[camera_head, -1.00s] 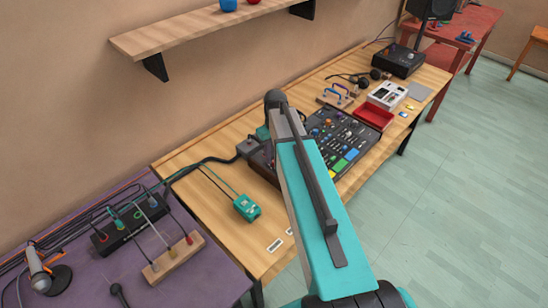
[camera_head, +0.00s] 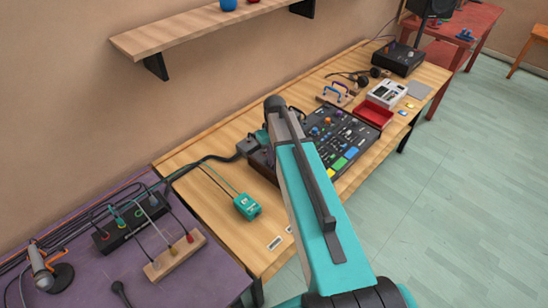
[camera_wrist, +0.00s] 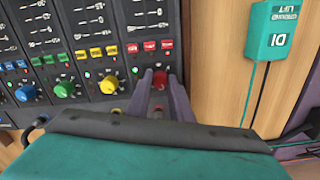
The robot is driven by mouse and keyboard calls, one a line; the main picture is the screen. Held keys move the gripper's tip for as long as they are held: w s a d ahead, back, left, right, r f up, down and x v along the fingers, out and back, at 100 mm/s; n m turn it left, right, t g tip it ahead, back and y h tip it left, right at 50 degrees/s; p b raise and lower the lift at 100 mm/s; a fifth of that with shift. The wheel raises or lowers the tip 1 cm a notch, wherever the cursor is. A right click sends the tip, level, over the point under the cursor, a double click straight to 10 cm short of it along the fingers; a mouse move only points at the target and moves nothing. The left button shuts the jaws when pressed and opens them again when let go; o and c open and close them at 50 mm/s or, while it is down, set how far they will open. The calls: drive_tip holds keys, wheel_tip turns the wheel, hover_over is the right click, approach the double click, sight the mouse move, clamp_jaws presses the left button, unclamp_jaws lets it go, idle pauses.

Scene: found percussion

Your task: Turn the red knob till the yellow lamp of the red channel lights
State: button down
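The red knob (camera_wrist: 160,78) is at the right end of a row of coloured knobs on the dark mixer panel (camera_head: 345,135). In the wrist view the fingertips of my gripper (camera_wrist: 160,84) stand on either side of it. I cannot tell whether they touch it. The gripper is hidden behind my arm in the head view. A small green light (camera_wrist: 135,70) glows left of the red knob. I see no clearly lit yellow lamp on the red channel; my fingers cover part of it.
A yellow knob (camera_wrist: 108,85), a green knob (camera_wrist: 65,88) and a blue knob (camera_wrist: 26,92) are to the left. A teal box (camera_wrist: 271,30) with a cable lies on the wooden table to the right. A red tray (camera_head: 373,115) is beyond the mixer.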

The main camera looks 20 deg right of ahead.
drive_tip(key=shift+m+b, duration=0.35)
drive_tip(key=shift+m, duration=0.15)
drive_tip(key=shift+m+b, duration=1.15)
drive_tip(key=shift+m, duration=1.25)
drive_tip(key=c, duration=1.6)
unclamp_jaws()
drive_tip(key=shift+r, duration=0.1)
